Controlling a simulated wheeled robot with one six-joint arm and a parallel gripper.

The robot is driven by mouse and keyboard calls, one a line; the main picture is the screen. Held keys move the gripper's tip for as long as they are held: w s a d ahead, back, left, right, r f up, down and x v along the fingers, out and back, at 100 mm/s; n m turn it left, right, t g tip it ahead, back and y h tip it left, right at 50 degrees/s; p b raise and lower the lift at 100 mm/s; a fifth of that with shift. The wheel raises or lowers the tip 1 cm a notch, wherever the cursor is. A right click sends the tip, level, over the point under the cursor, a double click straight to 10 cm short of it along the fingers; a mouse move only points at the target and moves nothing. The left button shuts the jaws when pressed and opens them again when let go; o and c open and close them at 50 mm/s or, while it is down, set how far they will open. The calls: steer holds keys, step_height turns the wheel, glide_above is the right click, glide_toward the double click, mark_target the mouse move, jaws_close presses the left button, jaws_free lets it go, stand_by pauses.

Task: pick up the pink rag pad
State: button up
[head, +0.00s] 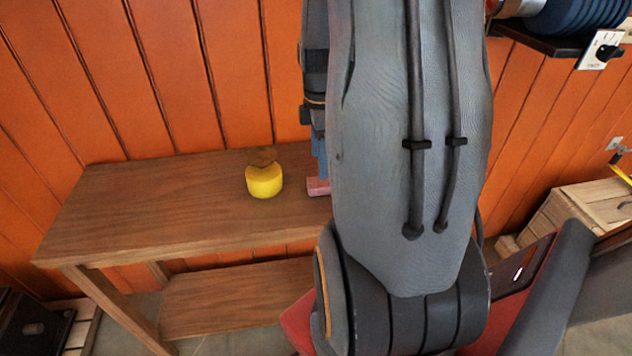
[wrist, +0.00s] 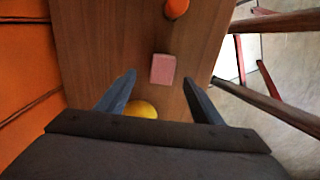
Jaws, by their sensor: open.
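The pink rag pad (wrist: 163,69) is a small flat pink block lying on the wooden table (wrist: 100,40). In the wrist view it lies beyond my fingertips, roughly centred between them. In the head view only a bit of the pink pad (head: 318,187) shows beside my arm, which hides the rest. My gripper (wrist: 158,78) is open with nothing between its fingers, and the pad is apart from both fingers. In the head view the gripper is mostly hidden behind my arm.
A yellow round object (head: 264,181) with a brown top stands on the table left of the pad; part of it shows below the fingers in the wrist view (wrist: 142,109). An orange object (wrist: 176,8) lies beyond the pad. An orange plank wall (head: 150,80) runs behind the table.

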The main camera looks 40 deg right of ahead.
mark_target(318, 186)
steer(key=shift+s+a+f+p, duration=0.15)
steer(key=shift+f+p, duration=0.35)
steer(key=shift+f, duration=1.1)
steer(key=shift+a+f+p, duration=0.15)
steer(key=shift+f+p, duration=0.3)
steer(key=shift+f, duration=1.1)
steer(key=c, duration=1.1)
